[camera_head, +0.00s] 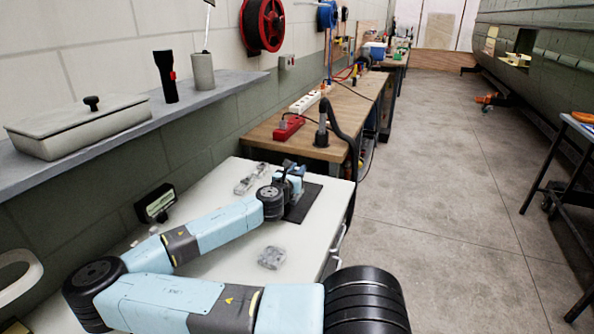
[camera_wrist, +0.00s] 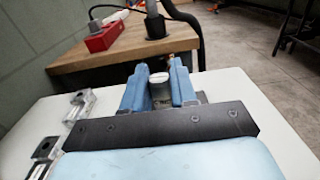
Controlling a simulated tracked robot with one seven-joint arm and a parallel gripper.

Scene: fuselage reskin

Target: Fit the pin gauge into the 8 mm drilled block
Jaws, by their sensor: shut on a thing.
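My gripper (camera_wrist: 160,88) points away over the white bench top, and its two blue fingers are shut on a short grey cylinder with a pale top (camera_wrist: 160,92), which looks like the pin gauge. In the head view my gripper (camera_head: 291,176) is over the black mat (camera_head: 301,207), and the pin is too small to make out. Grey metal blocks with dark openings (camera_wrist: 80,107) lie left of the fingers; they also show in the head view (camera_head: 250,179). I cannot tell which one is the 8 mm block. The pin's lower end is hidden.
A grey piece (camera_head: 272,257) lies on the bench near my arm. A wooden workbench (camera_head: 340,117) beyond holds a red box (camera_head: 289,128) and a black-based tool with a hose (camera_head: 322,133). A shelf (camera_head: 120,125) runs along the left wall.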

